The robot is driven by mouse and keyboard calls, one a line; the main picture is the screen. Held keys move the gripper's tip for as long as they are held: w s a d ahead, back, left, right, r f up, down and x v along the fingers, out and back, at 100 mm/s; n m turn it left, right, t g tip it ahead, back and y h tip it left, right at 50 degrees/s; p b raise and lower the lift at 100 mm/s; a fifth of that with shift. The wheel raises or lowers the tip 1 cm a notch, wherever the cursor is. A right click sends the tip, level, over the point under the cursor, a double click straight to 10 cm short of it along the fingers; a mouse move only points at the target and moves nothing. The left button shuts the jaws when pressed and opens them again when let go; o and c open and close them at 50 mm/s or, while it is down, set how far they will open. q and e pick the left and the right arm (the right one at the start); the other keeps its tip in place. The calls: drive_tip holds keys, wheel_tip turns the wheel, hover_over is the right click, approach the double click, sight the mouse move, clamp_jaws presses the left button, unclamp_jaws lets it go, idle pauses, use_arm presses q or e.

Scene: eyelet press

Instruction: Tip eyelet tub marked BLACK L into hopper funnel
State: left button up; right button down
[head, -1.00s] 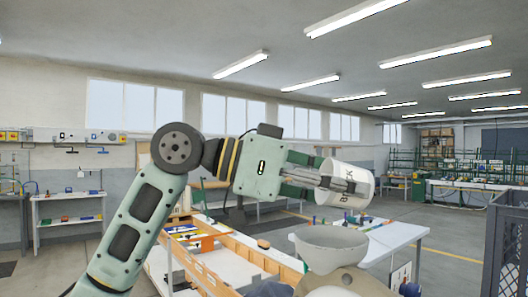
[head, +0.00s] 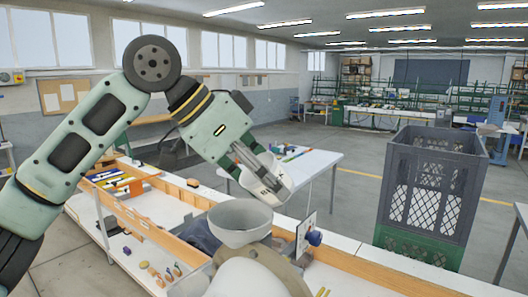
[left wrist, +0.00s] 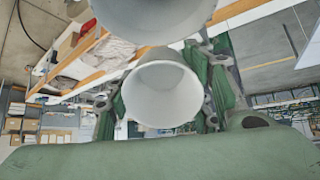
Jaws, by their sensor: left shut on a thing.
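My left gripper (head: 250,165) is shut on the white tub (head: 270,186), which has dark lettering only partly readable here. The tub is strongly tilted, just above and to the right of the hopper funnel (head: 238,220), a pale grey bowl. In the left wrist view the tub (left wrist: 160,95) sits between the green fingers, its round, hollow-looking end towards the camera. I see no eyelets in it. The funnel's pale curved wall (left wrist: 155,18) is close beyond it. I cannot tell whether tub and funnel touch. The right gripper is not seen.
A workbench with wooden edging (head: 172,240) runs under the funnel and carries small coloured parts. A white table (head: 318,165) stands behind the tub. A dark crate on a green one (head: 430,190) stands at the right. Open floor lies between them.

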use_arm(q)
drive_tip(key=shift+y+b, duration=0.3)
drive_tip(key=shift+y, duration=0.2)
drive_tip(key=shift+s+a+f+g+y, duration=0.1)
drive_tip(key=shift+g+y, duration=0.25)
drive_tip(key=shift+y, duration=0.25)
drive_tip(key=shift+s+f+g+y, duration=0.1)
drive_tip(key=shift+g+y, duration=0.25)
drive_tip(key=shift+y, duration=0.25)
drive_tip(key=shift+f+g+y, duration=0.15)
drive_tip(key=shift+g+y, duration=0.25)
drive_tip(key=shift+y, duration=0.8)
drive_tip(key=shift+a+f+g+y, duration=0.1)
drive_tip(key=shift+a+g+y, duration=0.25)
drive_tip(key=shift+y, duration=0.35)
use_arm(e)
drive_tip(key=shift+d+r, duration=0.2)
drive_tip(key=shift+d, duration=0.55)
use_arm(q)
drive_tip(key=shift+d, duration=0.15)
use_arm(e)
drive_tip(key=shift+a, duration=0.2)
